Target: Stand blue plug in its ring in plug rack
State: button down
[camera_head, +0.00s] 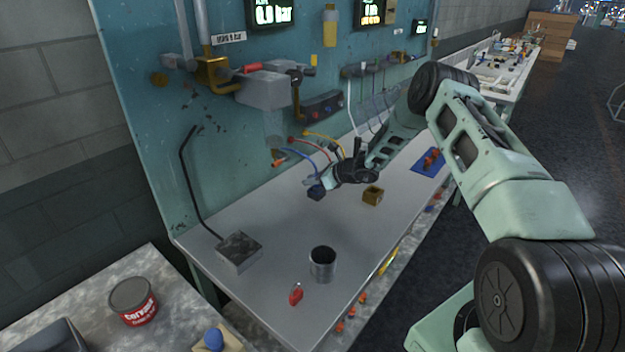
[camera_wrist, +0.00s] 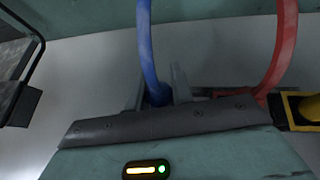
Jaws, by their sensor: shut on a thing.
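My gripper (camera_head: 316,186) is low over the middle of the workbench. It is shut on the blue plug, which sits at the end of a blue hose (camera_head: 297,151). In the wrist view the blue hose (camera_wrist: 148,50) runs down between the two fingers (camera_wrist: 158,97); the blue plug (camera_wrist: 158,94) is mostly hidden there. A red hose (camera_wrist: 285,50) comes down to the right of it. A yellow and black frame (camera_wrist: 287,112) at the right edge may be part of the plug rack. The rack is mostly hidden behind my gripper, and the plug's lower end does not show.
A brass block (camera_head: 373,197) stands right of my gripper. A metal cup (camera_head: 322,263), a red object (camera_head: 296,294) and a grey box with a bent rod (camera_head: 239,252) are on the near bench. A blue mat (camera_head: 428,166) lies farther back. The bench's left middle is clear.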

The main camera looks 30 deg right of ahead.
jog(key=shift+f, duration=0.4)
jog(key=shift+f, duration=0.1)
jog(key=c, duration=1.2)
grip_release()
